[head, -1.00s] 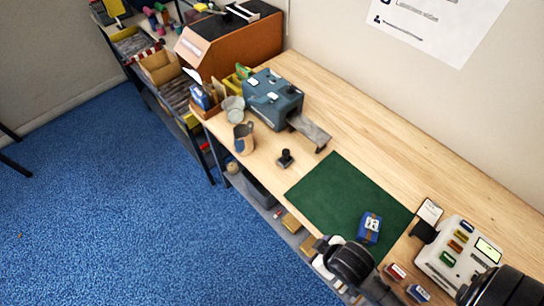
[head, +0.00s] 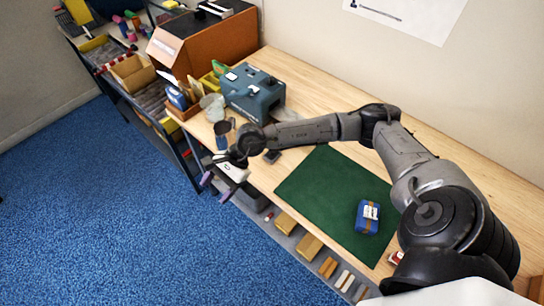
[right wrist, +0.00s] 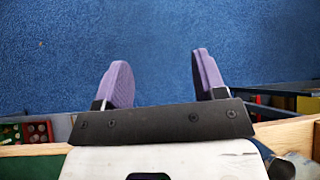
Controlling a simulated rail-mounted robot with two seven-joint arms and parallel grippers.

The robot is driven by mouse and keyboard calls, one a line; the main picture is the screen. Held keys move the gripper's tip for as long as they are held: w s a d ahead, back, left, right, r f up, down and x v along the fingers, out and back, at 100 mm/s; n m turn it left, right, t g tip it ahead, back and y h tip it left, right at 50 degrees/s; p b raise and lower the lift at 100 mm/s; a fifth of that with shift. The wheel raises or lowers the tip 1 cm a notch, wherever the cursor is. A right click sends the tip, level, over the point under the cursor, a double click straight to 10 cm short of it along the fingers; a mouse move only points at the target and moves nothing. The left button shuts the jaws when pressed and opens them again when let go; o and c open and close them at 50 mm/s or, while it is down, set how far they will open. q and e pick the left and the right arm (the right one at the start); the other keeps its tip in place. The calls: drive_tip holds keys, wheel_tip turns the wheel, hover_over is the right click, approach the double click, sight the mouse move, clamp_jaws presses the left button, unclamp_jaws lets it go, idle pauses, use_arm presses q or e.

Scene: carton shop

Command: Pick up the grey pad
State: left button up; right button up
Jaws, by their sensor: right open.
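No grey pad can be picked out for certain. A small dark grey item (head: 271,156) on the table, beside the green mat, is partly hidden by my right arm in the head view. My right gripper (head: 216,187) reaches past the table's front edge, to the left of that item. In the right wrist view my right gripper (right wrist: 160,75) has its two purple fingers wide apart, with only blue floor between them. My left gripper is not in view.
A green mat (head: 315,191) carries a blue box (head: 367,217). A mug (head: 222,133) and a blue-grey machine (head: 252,91) stand near my right gripper. A shelf with several boxes (head: 309,246) lies below the table edge.

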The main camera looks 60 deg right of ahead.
drive_tip(key=s+d+n+g+h+b, duration=0.25)
drive_tip(key=d+h, duration=0.85)
drive_tip(key=d, duration=1.4)
drive_tip(key=shift+n+g, duration=0.25)
drive_tip(key=f, duration=0.2)
drive_tip(key=d+f+p, duration=0.1)
drive_tip(key=f, duration=0.1)
drive_tip(key=w+f+p, duration=0.1)
drive_tip(key=f, duration=0.2)
drive_tip(key=shift+d+f, duration=0.1)
drive_tip(key=shift+d, duration=0.15)
drive_tip(key=shift+f, duration=0.5)
drive_tip(key=shift+d+f+p, duration=0.1)
drive_tip(key=shift+f+p, duration=0.35)
drive_tip(key=shift+p, duration=0.1)
drive_tip(key=f+p, duration=0.1)
drive_tip(key=f, duration=0.2)
drive_tip(key=shift+d+f, duration=0.1)
drive_tip(key=shift+d, duration=0.1)
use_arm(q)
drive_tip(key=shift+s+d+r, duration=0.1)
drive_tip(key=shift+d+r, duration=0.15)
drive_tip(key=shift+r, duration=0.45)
use_arm(e)
drive_tip(key=shift+d+f, duration=0.15)
drive_tip(key=shift+f, duration=0.45)
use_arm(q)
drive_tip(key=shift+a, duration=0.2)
use_arm(e)
drive_tip(key=c, duration=1)
